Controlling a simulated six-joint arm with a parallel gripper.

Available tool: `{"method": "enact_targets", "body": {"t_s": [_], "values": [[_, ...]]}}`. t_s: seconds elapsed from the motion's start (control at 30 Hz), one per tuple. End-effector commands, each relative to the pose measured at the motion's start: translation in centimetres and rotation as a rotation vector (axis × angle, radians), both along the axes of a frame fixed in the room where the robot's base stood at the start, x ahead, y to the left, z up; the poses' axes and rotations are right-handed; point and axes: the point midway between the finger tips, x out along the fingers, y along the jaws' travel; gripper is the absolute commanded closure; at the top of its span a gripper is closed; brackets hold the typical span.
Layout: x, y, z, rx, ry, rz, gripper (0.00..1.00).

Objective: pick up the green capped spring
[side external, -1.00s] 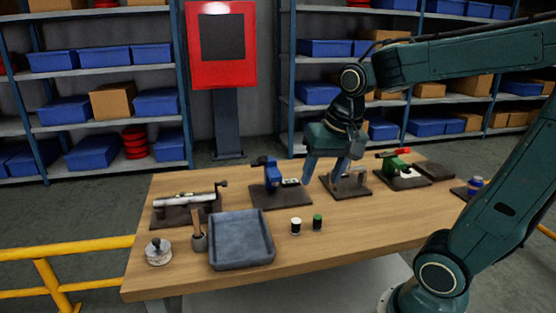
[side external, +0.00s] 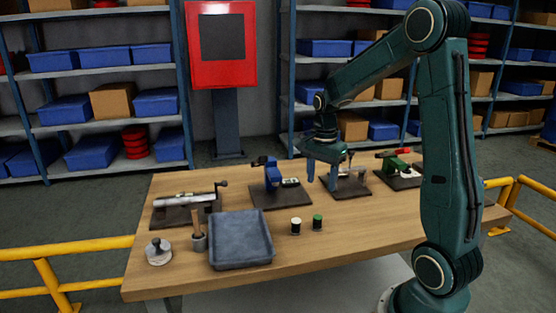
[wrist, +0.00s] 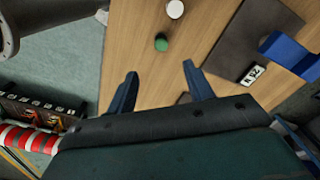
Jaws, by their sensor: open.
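The green capped spring (side external: 317,223) stands upright on the wooden table, just right of a white capped one (side external: 296,225). In the wrist view its green cap (wrist: 161,43) lies beyond the fingertips, between their lines, with the white cap (wrist: 175,9) farther up. My gripper (side external: 321,182) points down above the table, behind the green capped spring in the side view, with nothing between its fingers. It also shows in the wrist view (wrist: 160,75) with its two blue fingers spread apart. The spring below the cap is too small to make out clearly.
A grey tray (side external: 240,262) stands left of the capped springs. Behind are a blue device on a dark plate (side external: 280,201), another plate near my gripper, and a green device (side external: 393,165) at right. The table front around the capped springs is clear.

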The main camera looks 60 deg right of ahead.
Motion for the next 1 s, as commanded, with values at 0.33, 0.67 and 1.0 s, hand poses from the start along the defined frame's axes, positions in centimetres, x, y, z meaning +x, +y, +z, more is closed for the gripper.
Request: {"method": "enact_targets", "body": {"t_s": [0.33,0.67,1.0], "values": [[0.0,0.0,-1.1,0.002,0.004,-0.002,0.48],[-0.1,0.0,-5.7,0.003,0.005,-0.001,0.48],[0.0,0.0,-8.6,0.0,0.001,0.0,0.48]]}}
